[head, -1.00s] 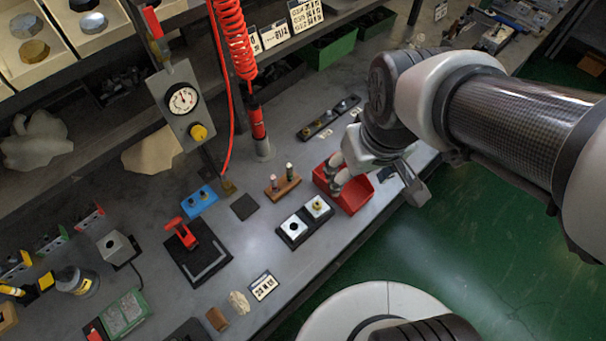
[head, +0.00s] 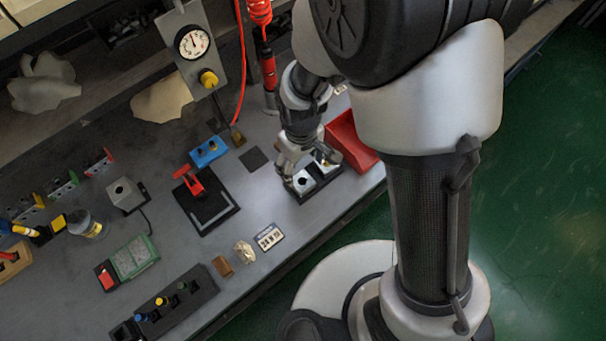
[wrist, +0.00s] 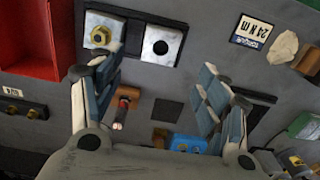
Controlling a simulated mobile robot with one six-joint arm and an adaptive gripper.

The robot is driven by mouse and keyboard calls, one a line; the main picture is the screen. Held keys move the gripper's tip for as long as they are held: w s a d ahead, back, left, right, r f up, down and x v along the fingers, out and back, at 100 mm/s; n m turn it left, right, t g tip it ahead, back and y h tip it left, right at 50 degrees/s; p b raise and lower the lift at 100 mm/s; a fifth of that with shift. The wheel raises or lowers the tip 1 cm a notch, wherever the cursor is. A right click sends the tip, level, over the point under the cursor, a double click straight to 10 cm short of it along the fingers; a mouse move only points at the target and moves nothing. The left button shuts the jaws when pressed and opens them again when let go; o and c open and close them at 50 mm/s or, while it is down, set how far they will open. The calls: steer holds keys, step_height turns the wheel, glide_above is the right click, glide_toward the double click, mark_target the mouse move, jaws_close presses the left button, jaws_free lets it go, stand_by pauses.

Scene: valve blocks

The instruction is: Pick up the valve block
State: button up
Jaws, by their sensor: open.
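Two silver square blocks sit side by side in a black tray (wrist: 131,37). In the wrist view the left block (wrist: 92,22) carries a brass hex fitting, and the right block (wrist: 173,32) has a dark round hole. I cannot tell from the frames which of them is the task's valve block. My gripper (wrist: 157,68) is open with nothing between its fingers, and the blocks lie beyond the fingertips. In the head view my gripper (head: 303,168) is over the tray and partly hides it; the plain-hole block (head: 302,183) shows below the fingers.
A red bin (head: 352,143) stands close to the right of the tray. A blue block (head: 208,151) and a red clamp on a black plate (head: 215,212) lie to the left. A printed label (head: 269,237) lies toward the front edge. Bare grey bench separates them.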

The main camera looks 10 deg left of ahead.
glide_above(302, 183)
step_height(302, 183, down, 4)
steer(key=shift+w+f+b, duration=0.1)
steer(key=shift+b, duration=0.35)
step_height(302, 183, down, 5)
steer(key=shift+d+f+b, duration=0.1)
steer(key=shift+b, duration=0.95)
steer(key=shift+s, duration=0.2)
steer(key=c, duration=1.4)
steer(key=shift+r, duration=0.25)
